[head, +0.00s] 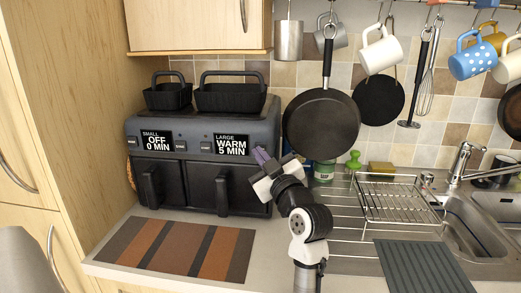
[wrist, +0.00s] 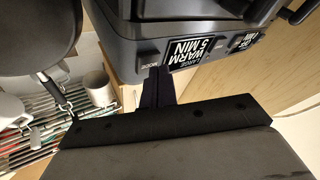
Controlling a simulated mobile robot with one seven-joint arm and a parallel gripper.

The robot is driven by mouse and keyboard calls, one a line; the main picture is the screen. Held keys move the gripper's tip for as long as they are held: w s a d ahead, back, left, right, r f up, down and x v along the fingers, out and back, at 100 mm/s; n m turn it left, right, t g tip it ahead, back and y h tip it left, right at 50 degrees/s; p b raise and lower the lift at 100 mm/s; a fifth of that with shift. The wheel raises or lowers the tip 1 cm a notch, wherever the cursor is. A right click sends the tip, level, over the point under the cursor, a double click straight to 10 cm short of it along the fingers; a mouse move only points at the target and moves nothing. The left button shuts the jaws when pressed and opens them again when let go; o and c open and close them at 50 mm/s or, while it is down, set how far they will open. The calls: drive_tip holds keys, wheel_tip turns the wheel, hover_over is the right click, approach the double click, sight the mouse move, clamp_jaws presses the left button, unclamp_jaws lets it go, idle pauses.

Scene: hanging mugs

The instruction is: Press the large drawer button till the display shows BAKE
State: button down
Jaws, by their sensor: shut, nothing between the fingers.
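The dark grey two-drawer air fryer (head: 205,135) stands on the counter at the back left. Its large-drawer display (head: 231,145) reads WARM 5 MIN, and it shows upside down in the wrist view (wrist: 190,52). The small-drawer display (head: 156,140) reads OFF 0 MIN. My gripper (head: 262,156) is shut and empty at the right end of the front panel, just right of the large display. In the wrist view the closed fingertips (wrist: 158,70) are beside the word MODE on the panel. The fingers cover part of that spot, and I cannot tell whether they touch a button.
Two black baskets (head: 231,92) sit on top of the fryer. A black frying pan (head: 321,124) hangs close right of it, above my arm. A wire dish rack (head: 400,200) and sink lie to the right. A striped mat (head: 178,250) lies in front.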

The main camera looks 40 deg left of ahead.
drive_tip(key=shift+w+a, duration=0.15)
drive_tip(key=shift+w, duration=0.15)
drive_tip(key=shift+s, duration=0.15)
idle(0.5)
drive_tip(key=shift+s+d, duration=0.4)
drive_tip(key=shift+s, duration=0.15)
drive_tip(key=s+d, duration=0.1)
drive_tip(key=s, duration=0.2)
drive_tip(key=s+d, duration=0.1)
drive_tip(key=shift+s+d+b, duration=0.15)
drive_tip(key=shift+d+b, duration=0.2)
idle(0.7)
